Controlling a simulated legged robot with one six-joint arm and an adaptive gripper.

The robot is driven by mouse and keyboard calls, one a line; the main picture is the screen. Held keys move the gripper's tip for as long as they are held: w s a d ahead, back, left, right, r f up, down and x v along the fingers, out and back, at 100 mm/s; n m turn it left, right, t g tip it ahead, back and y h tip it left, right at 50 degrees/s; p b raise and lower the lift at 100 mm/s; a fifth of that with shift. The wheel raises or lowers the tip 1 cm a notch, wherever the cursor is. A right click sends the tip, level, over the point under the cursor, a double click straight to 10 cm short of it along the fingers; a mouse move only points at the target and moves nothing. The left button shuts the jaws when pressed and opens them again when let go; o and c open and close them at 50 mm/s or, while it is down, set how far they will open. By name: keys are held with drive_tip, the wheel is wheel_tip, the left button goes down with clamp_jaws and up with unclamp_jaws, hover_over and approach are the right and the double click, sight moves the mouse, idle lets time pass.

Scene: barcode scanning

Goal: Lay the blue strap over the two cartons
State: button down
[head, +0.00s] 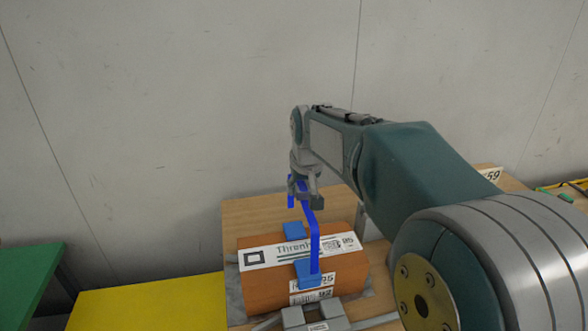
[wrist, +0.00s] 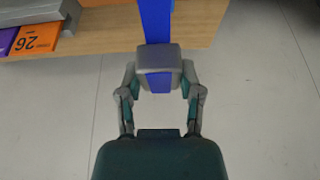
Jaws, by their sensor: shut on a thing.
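My gripper (head: 305,197) is shut on the blue strap (head: 314,240) and holds it up above an orange-brown carton (head: 262,285). The strap runs down from my gripper to the carton's front edge, with blue patches on the carton's back edge and front edge. In the wrist view the strap (wrist: 156,22) passes between the closed fingertips of my gripper (wrist: 158,64). The carton has white labels with print and codes on its top and front. I cannot make out a second carton clearly in the head view.
The carton stands on a wooden table (head: 240,215), with grey metal parts (head: 315,318) in front of it. A yellow surface (head: 150,303) and a green one (head: 30,275) are at the left. The wrist view shows an orange box (wrist: 35,38) by the table edge and open floor below.

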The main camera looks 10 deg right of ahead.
drive_tip(key=shift+w, duration=0.4)
drive_tip(key=shift+s+a+f, duration=0.1)
drive_tip(key=shift+f, duration=8.05)
drive_tip(key=shift+c, duration=0.9)
unclamp_jaws()
